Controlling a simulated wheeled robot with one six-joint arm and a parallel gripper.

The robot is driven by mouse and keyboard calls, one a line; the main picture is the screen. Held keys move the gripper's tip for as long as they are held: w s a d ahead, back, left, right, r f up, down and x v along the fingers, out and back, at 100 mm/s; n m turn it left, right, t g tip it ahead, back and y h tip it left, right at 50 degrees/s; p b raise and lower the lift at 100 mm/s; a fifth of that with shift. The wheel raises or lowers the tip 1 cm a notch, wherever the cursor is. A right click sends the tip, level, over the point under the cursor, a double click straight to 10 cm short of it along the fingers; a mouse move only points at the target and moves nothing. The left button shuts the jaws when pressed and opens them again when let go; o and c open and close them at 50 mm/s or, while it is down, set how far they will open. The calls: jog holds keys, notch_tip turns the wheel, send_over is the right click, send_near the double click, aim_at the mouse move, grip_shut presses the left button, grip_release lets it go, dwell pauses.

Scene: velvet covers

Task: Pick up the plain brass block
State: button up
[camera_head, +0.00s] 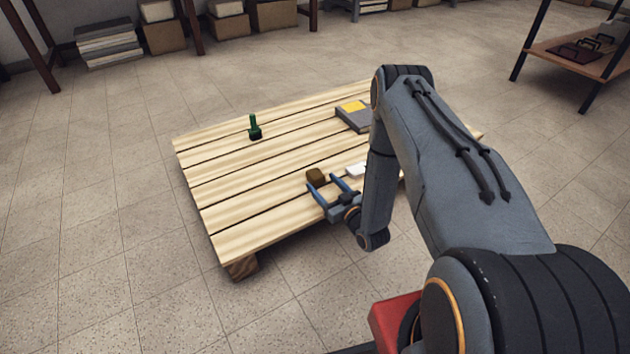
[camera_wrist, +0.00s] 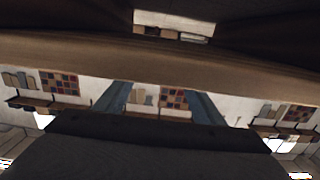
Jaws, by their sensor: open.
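A small brown-gold block (camera_head: 316,174), which looks like the plain brass block, sits on the slatted wooden pallet (camera_head: 235,215) near its front edge. My gripper (camera_head: 323,183) is open and low over the pallet, with its two blue fingers pointing at the block. The block is at the fingertips; I cannot tell whether it is between them or just beyond, or whether they touch it. In the wrist view both blue fingers of my gripper (camera_wrist: 160,100) show apart. The block is not clearly recognisable there.
A white piece (camera_head: 357,170) lies right of the block, close to my arm. A green upright object (camera_head: 254,129) stands farther back left, and a grey box with a yellow top (camera_head: 353,115) at the back. The pallet's left part is clear. My arm hides its right part.

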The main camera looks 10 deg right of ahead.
aim_at(315, 173)
jog(key=shift+b+x, duration=1.8)
jog(key=shift+x, duration=1.35)
jog(key=shift+d+r, duration=0.15)
jog(key=shift+r, duration=0.05)
grip_shut()
